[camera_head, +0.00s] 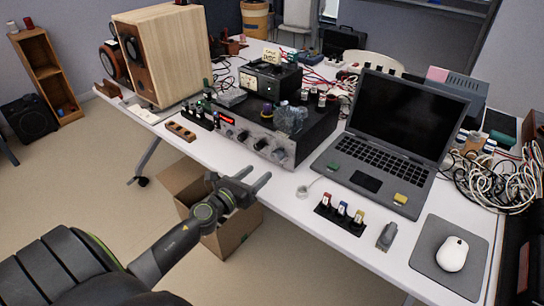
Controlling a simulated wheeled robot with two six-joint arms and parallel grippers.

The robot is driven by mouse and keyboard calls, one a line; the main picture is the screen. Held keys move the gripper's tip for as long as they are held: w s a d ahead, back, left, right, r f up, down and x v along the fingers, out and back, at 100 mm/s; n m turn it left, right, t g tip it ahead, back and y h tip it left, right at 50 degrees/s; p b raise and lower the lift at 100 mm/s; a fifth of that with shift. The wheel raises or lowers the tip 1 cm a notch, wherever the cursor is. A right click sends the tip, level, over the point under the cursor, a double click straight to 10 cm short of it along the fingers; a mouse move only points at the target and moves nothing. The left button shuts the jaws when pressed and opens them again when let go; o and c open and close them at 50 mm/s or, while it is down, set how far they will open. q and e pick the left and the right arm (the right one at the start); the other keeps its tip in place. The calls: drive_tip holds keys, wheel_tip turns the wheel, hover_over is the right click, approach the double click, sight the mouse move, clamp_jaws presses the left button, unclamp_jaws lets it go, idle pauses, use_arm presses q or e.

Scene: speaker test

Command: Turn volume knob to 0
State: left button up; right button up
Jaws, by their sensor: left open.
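A dark amplifier with a silver front panel (252,142) sits near the front edge of the white table. A red lit display (228,121) shows at the panel's left. Several knobs line the panel; the rightmost knob (279,154) looks largest. Their labels and pointer positions are too small to read, so I cannot tell which is the volume knob. My left gripper (260,175) is open and empty, in front of and below the panel, apart from the knobs. My right gripper is not in view.
A wooden speaker (165,55) stands at the table's left. A laptop (390,130) is right of the amplifier. Small bottles (341,211) stand near the front edge. A mouse (452,254) lies on a grey pad. An open cardboard box (232,236) is on the floor below my gripper.

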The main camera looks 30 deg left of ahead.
sight(275, 158)
use_arm(q)
drive_tip(key=w, duration=0.8)
drive_tip(key=shift+d, duration=0.3)
drive_tip(key=shift+c, duration=0.4)
drive_tip(key=c, duration=0.9)
